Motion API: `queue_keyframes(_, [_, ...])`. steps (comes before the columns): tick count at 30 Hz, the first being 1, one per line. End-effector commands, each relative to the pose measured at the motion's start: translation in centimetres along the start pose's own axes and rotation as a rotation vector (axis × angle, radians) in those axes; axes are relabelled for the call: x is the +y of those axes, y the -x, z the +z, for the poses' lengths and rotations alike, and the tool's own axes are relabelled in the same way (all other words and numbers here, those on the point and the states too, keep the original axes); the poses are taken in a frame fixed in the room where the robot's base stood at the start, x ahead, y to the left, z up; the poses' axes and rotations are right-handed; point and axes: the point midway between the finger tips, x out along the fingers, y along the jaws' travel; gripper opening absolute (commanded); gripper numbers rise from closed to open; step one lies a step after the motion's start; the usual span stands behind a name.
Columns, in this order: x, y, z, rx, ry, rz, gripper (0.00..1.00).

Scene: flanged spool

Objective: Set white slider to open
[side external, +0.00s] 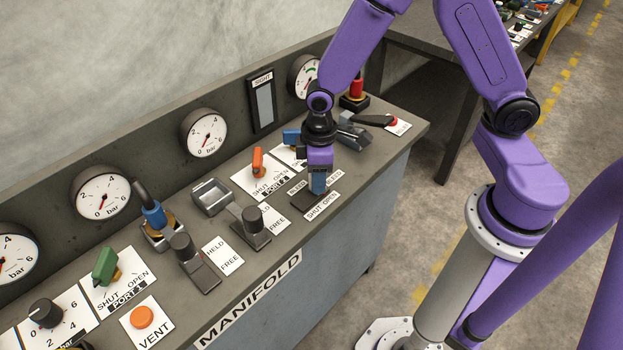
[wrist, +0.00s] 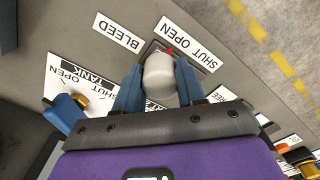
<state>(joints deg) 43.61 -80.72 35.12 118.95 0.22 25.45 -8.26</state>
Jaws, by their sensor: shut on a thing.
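The white slider (wrist: 160,75) shows in the wrist view as a rounded pale knob between my two blue fingers. My gripper (side external: 318,188) is shut on it, with one finger on each side (wrist: 158,90). A small red mark (wrist: 169,50) shows just beyond the knob, seemingly on the OPEN side of the SHUT OPEN label (wrist: 191,43). In the side view my fingers hide the knob and stand toward the right, OPEN end of the dark slider plate (side external: 301,202). The plate's left part is bare. The SHUT OPEN label (side external: 322,206) lies in front.
A black lever with a red end (side external: 378,120) stands close at the right. Blue (side external: 291,136) and orange (side external: 258,161) valve handles stand behind and left. A dark clamp (side external: 252,226) is to the left. The panel's front edge is close.

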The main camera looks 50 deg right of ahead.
Motion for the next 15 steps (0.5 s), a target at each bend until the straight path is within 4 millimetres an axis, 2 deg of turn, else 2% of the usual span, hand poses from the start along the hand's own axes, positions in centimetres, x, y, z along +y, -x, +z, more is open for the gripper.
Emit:
queue_keyframes(1, [0.32,-0.03,0.58,-0.014,-0.004,0.0,0.0])
queue_keyframes(5, [0.41,-0.04,0.7,-0.018,-0.005,0.0,0.0])
queue_keyframes(6, [0.44,-0.04,0.73,-0.018,-0.006,0.0,0.42])
queue_keyframes(8, [0.44,-0.04,0.74,-0.019,-0.006,0.0,0.62])
queue_keyframes(9, [0.42,-0.05,0.71,-0.018,-0.005,0.0,0.64])
queue_keyframes(15, [0.32,-0.03,0.51,-0.013,-0.004,0.0,0.64])
